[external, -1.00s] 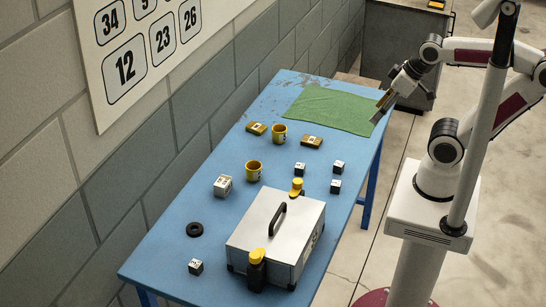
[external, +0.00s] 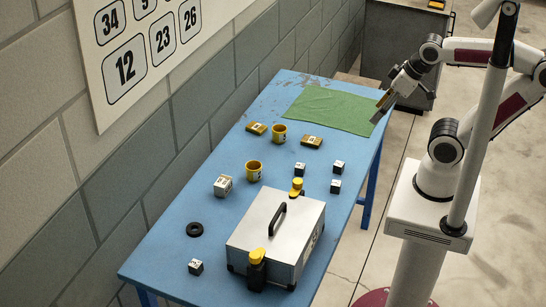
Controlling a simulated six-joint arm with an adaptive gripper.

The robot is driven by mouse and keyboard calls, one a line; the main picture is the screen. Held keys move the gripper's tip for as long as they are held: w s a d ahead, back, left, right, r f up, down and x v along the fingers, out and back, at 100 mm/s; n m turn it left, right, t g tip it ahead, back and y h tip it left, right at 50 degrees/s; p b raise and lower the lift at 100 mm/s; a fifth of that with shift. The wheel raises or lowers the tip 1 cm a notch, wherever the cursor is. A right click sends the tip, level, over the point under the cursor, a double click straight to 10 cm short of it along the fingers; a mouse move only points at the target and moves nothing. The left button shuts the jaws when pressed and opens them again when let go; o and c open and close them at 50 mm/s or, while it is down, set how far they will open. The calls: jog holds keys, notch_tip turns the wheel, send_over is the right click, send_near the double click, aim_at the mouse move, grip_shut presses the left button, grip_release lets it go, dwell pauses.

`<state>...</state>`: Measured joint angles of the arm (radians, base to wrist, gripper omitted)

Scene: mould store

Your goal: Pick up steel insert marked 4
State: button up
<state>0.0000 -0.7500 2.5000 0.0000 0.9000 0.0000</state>
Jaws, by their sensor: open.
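Several small dark steel-like cubes with pale marked tops are on the blue table (external: 165,262). One cube (external: 300,169), another cube (external: 338,167) and a third cube (external: 335,186) stand close together right of the table's middle. Another cube (external: 196,267) sits alone near the front left. Their marks are too small to read, so I cannot tell which is the insert marked 4. My gripper (external: 380,113) is open and empty, above the right edge of the green cloth (external: 330,108), well apart from the cubes.
A silver case (external: 255,225) with a black handle fills the front right. A wall borders the left.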

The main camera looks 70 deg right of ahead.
jog(key=c, duration=0.4)
jog(key=shift+o, duration=0.2)
jog(key=shift+f, duration=0.1)
